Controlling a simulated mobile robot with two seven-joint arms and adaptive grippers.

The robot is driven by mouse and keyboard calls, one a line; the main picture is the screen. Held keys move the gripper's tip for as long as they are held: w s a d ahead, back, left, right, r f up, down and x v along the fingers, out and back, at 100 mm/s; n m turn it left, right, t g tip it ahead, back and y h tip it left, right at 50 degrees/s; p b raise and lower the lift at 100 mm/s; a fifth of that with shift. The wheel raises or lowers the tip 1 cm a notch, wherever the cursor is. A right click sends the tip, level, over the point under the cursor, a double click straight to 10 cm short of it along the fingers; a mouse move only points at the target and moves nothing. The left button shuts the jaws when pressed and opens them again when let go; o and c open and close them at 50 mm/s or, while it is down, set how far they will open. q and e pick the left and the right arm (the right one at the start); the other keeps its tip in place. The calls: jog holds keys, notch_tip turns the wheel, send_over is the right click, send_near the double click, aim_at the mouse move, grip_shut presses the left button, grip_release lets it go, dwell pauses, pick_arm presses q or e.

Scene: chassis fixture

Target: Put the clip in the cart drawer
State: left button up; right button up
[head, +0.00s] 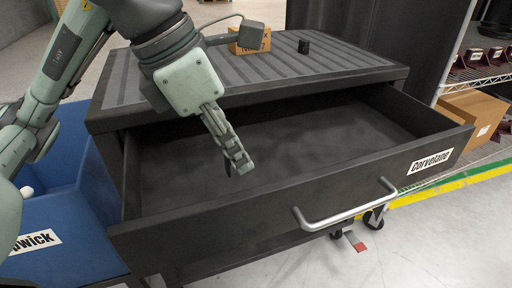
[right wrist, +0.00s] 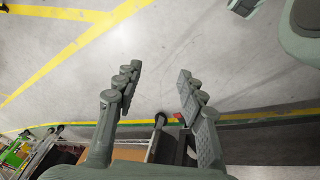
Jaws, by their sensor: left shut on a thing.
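My left gripper (head: 239,162) is over the left-middle of the open drawer, fingers pointing down. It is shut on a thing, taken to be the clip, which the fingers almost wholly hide. I cannot make out its shape. My right gripper (right wrist: 160,72) is open and empty in the right wrist view, above the floor.
A blue bin (head: 60,215) stands left of the cart. A wire shelf (head: 486,80) with boxes is at the right. Floor in front is clear.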

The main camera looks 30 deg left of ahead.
pick_arm(q)
jog(key=w+a+f+p, duration=0.1)
jog(key=w+a+f, duration=0.2)
jog(key=w+a+f+p, duration=0.2)
jog(key=w+a+f, duration=0.1)
jog(key=w+a, duration=0.1)
jog(key=shift+w+a, duration=0.1)
jog(key=shift+w+a+f, duration=0.2)
jog(key=shift+f, duration=0.3)
notch_tip(320, 180, down, 3)
jog(key=shift+f, duration=0.15)
jog(key=shift+w+f, duration=0.1)
pick_arm(e)
notch_tip(320, 180, down, 9)
jog(key=shift+a+y, duration=0.15)
jog(key=shift+y, duration=0.15)
pick_arm(q)
jog(key=shift+f, duration=0.1)
pick_arm(e)
jog(key=shift+w, duration=0.1)
